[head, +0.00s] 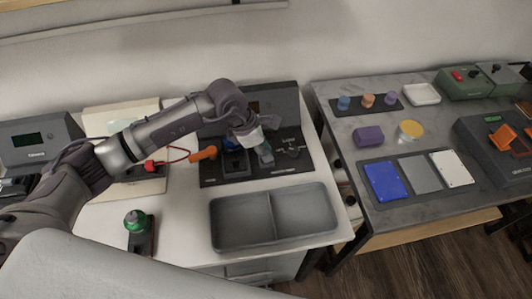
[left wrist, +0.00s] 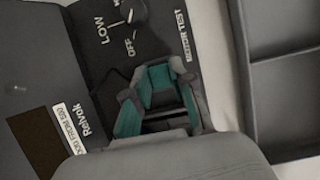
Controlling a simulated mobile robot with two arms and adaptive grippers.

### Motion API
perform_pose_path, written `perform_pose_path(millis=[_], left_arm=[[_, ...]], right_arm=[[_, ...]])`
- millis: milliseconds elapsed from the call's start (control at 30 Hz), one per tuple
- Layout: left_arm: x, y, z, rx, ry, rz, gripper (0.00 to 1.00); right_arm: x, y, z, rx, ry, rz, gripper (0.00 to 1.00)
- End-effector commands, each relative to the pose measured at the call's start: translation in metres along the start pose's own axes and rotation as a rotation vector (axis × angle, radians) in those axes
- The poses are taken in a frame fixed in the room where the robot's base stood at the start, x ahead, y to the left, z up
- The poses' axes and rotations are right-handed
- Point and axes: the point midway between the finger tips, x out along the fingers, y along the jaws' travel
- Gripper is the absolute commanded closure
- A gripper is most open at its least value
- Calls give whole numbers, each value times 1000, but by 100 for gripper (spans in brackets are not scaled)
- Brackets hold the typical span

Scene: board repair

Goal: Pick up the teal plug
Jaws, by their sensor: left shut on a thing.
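The teal plug (left wrist: 158,83) shows in the left wrist view between the fingers of my left gripper, which is shut on it. Teal also shows along the inner sides of the fingers, so its exact outline is hard to tell. In the head view my left gripper (head: 263,152) is over the dark test panel (head: 218,175), near its right half, and the plug is small and mostly hidden there. I cannot tell whether the plug touches the panel. The wrist view shows a dial (left wrist: 132,10) marked LOW and OFF close by. My right gripper is not in view.
A grey two-part tray (head: 274,243) lies just in front of the panel. An orange-handled probe (head: 205,153) is left of the gripper. A green-knobbed tool (head: 136,222) stands near the front left. The right table (head: 440,207) holds blue, grey and white plates.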

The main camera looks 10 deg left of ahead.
Motion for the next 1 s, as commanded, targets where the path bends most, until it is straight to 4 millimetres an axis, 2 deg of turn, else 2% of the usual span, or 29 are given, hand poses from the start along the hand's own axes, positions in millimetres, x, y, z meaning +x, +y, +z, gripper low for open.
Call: perform_pose_path(millis=[267,433,800,1000], left_arm=[[-12,1,5,1,-2,3,100],[-38,2,16,3,-4,6,100],[-62,-62,82,8,-3,1,100],[-70,-82,102,3,-2,1,100]], right_arm=[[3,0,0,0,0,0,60],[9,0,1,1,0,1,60],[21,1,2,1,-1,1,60],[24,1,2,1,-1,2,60]])
